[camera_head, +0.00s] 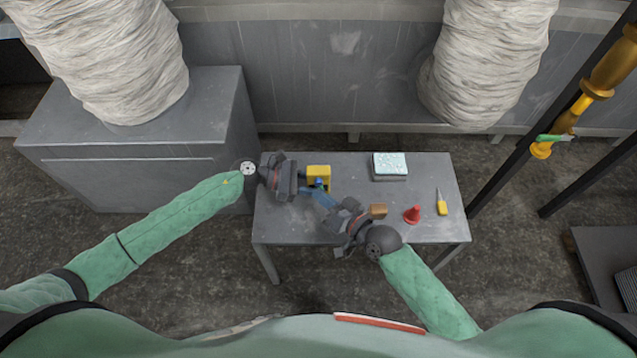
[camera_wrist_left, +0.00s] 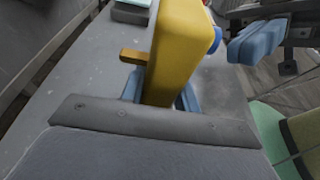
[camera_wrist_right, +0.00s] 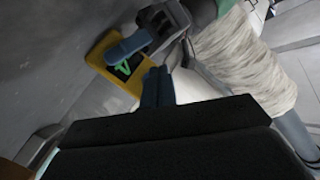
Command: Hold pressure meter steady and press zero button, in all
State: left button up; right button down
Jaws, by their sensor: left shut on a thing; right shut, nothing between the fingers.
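The pressure meter (camera_head: 318,171) is a yellow block above the left part of the grey table. My left gripper (camera_head: 304,180) is shut on it; in the left wrist view the yellow body (camera_wrist_left: 180,50) sits between the blue fingers (camera_wrist_left: 160,95). A blue round part (camera_wrist_left: 216,38) sticks out of its right side; I cannot tell if this is the zero button. The right wrist view shows its dark face with a green mark (camera_wrist_right: 123,68), partly covered by a left finger. My right gripper (camera_head: 322,198) is shut and empty, its fingertips close to the meter; contact is unclear.
On the table (camera_head: 425,215) are a light-topped box (camera_head: 390,166), a brown block (camera_head: 378,211), a red cone (camera_head: 412,215) and a yellow-handled screwdriver (camera_head: 441,205). A grey cabinet (camera_head: 130,140) stands at left. A dark frame with yellow pipework (camera_head: 600,75) is at right.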

jog(key=shift+w, duration=0.1)
dwell(0.6)
jog(key=shift+w, duration=0.3)
jog(key=shift+w, duration=0.5)
dwell(1.1)
jog(key=shift+s, duration=0.9)
jog(key=shift+s, duration=2.55)
